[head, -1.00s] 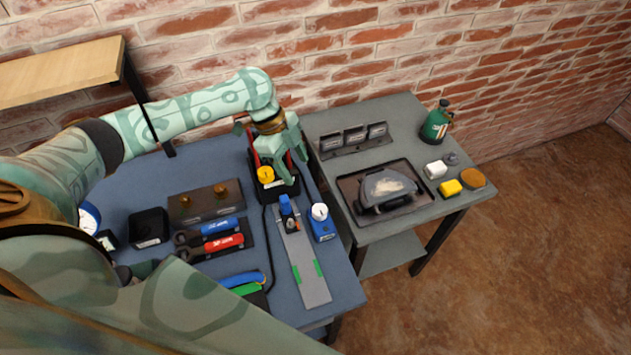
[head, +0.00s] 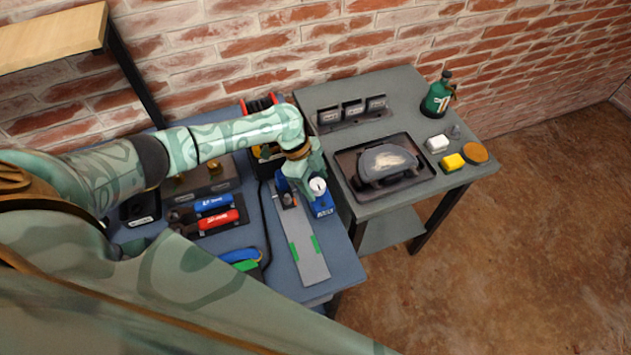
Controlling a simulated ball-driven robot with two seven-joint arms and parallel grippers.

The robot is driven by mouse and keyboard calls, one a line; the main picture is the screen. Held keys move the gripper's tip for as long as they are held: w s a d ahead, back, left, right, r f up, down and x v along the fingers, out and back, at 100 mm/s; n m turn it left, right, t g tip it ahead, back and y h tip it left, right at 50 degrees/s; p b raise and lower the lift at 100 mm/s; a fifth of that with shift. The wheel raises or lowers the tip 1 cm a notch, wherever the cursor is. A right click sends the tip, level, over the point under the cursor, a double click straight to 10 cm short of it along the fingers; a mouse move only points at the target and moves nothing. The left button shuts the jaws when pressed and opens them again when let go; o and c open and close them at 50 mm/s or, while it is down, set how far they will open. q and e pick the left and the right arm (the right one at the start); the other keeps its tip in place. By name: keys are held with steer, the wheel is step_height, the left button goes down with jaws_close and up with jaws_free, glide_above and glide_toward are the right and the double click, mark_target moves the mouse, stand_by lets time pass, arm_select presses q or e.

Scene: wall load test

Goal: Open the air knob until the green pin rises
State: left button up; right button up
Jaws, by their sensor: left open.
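My left gripper (head: 304,180) is open and points down over the grey rail plate (head: 305,260) and the blue unit (head: 322,204) with a round white gauge (head: 317,186). A small blue part (head: 281,184) shows at the rail's far end, just left of my fingers. I cannot tell whether the fingers touch it. A black and red device (head: 258,104) stands behind, mostly hidden by my left arm. I cannot make out which part is the air knob, and no green pin is discernible. My right gripper is not in view.
Blue-handled (head: 215,203) and red-handled (head: 219,217) tools lie left of the rail. A black cable (head: 265,225) runs between. A wooden shelf (head: 50,35) hangs upper left.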

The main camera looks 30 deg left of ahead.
arm_select(q)
steer(key=c, duration=1)
steer(key=shift+r+n+t+p, duration=0.1)
steer(key=shift+n+t+p, duration=0.2)
steer(key=shift+n+p, duration=0.35)
steer(key=n+t+y+p, duration=0.1)
steer(key=n+p, duration=0.2)
steer(key=p, duration=0.1)
steer(key=n+t+p, duration=0.1)
steer(key=n+p, duration=0.3)
steer(key=n+t+y+p, duration=0.1)
steer(key=n+p, duration=0.3)
steer(key=shift+s+d+r+y, duration=0.1)
steer(key=shift+s+d+y, duration=0.15)
steer(key=shift+y, duration=0.05)
steer(key=shift+n+y+p, duration=0.4)
steer(key=shift+n+p, duration=0.6)
steer(key=shift+n, duration=0.25)
steer(key=shift+d+f+n+t+y+p, duration=0.15)
steer(key=shift+n+y+p, duration=0.15)
steer(key=shift+n, duration=0.3)
steer(key=shift+f+n+t+y+p, duration=0.1)
steer(key=shift+n+t+y+p, duration=0.15)
steer(key=shift+n, duration=0.35)
